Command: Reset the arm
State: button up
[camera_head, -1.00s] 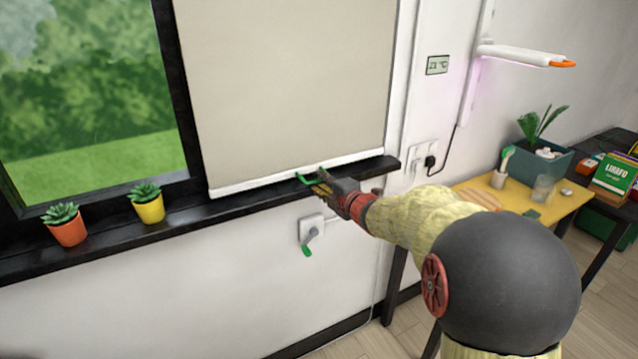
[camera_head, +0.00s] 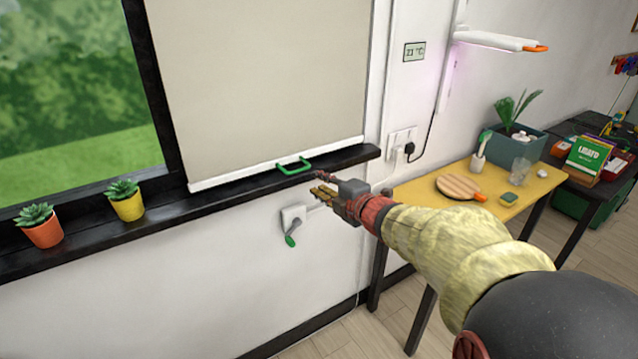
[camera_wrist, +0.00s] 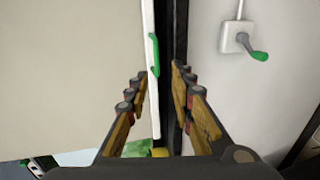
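My gripper (camera_head: 324,184) is in front of the window sill, just right of and below the green handle (camera_head: 294,167) of the roller blind (camera_head: 265,80). The blind is down, with its white bottom bar at the black sill. In the wrist view, my gripper (camera_wrist: 160,82) has its two fingers apart with nothing held between them. The green handle (camera_wrist: 155,55) shows ahead of the fingertips there, not touched by them. My arm reaches in from the lower right of the head view.
A wall box with a green-tipped lever (camera_head: 291,228) is below the sill. Two potted plants, orange (camera_head: 43,232) and yellow (camera_head: 127,206), stand on the sill (camera_head: 230,200) at left. A yellow table (camera_head: 420,195) with a round wooden board (camera_head: 457,187) stands at right.

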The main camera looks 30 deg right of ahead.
jog(key=s+d+f+m+g+h, duration=0.3)
jog(key=s+d+f+m+h, duration=0.1)
jog(key=d+f+m, duration=0.25)
jog(key=s+f+m+g+h, duration=0.25)
jog(key=s+m+g, duration=0.25)
jog(key=s+m, duration=0.45)
jog(key=s+a+r+y+p, duration=0.1)
jog(key=s+a+r+y, duration=0.1)
jog(key=s+a, duration=0.3)
jog(key=s+a+r+m+g+y+p, duration=0.1)
jog(key=s+a, duration=0.4)
jog(key=a, duration=0.7)
jog(key=s+a+r+m+y+p, duration=0.1)
jog(key=s+a+r+y, duration=0.2)
jog(key=a, duration=0.6)
jog(key=s, duration=0.2)
jog(key=shift+s+a+r+g+p, duration=0.3)
jog(key=shift+s+a+r+g, duration=0.05)
jog(key=shift+g, duration=0.05)
